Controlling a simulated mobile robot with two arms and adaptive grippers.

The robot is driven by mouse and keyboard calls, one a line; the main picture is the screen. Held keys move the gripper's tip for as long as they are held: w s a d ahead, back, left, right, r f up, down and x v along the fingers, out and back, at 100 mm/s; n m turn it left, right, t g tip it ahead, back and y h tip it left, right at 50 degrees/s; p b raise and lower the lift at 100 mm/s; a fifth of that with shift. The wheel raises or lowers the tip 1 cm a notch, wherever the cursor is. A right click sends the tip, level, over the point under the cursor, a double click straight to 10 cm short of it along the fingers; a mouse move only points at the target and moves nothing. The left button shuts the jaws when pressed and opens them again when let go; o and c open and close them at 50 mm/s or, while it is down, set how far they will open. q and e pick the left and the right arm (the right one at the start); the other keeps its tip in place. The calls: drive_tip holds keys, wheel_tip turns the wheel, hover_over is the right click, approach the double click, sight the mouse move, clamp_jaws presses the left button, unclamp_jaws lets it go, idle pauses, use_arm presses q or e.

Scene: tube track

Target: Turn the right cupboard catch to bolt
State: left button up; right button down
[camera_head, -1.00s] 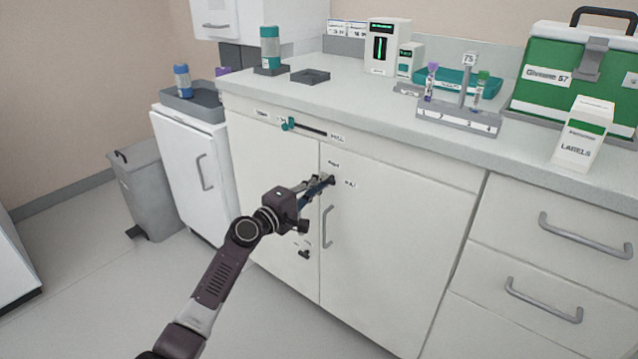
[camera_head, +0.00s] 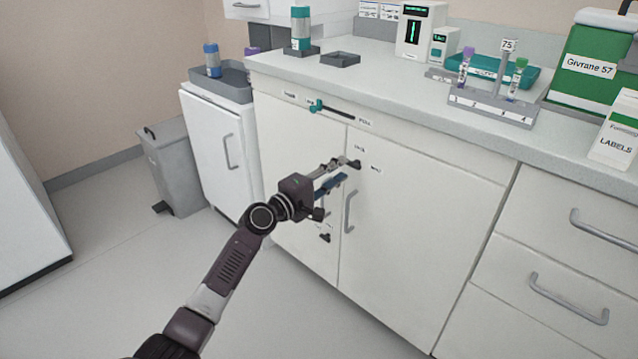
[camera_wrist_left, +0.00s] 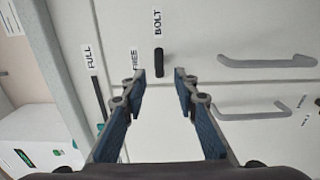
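The right cupboard catch (camera_head: 354,164) is a small black bar near the top of the right cupboard door (camera_head: 420,190), by the gap between the doors. In the left wrist view the catch (camera_wrist_left: 159,62) lies lengthwise in line with the BOLT label (camera_wrist_left: 158,22), with the FREE label (camera_wrist_left: 134,58) off to its side. My left gripper (camera_head: 345,170) is in front of the catch. Its blue-backed fingers (camera_wrist_left: 160,75) are apart, one on each side of the catch's near end, with no clear contact. My right gripper is not in view.
A teal slider (camera_head: 317,106) runs in a slot above the doors. Another black catch (camera_head: 325,238) sits lower on the left door. A grey door handle (camera_head: 349,212) is just below my left gripper.

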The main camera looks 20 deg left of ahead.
use_arm(q)
drive_tip(key=v, duration=0.9)
drive_tip(key=shift+s, duration=0.15)
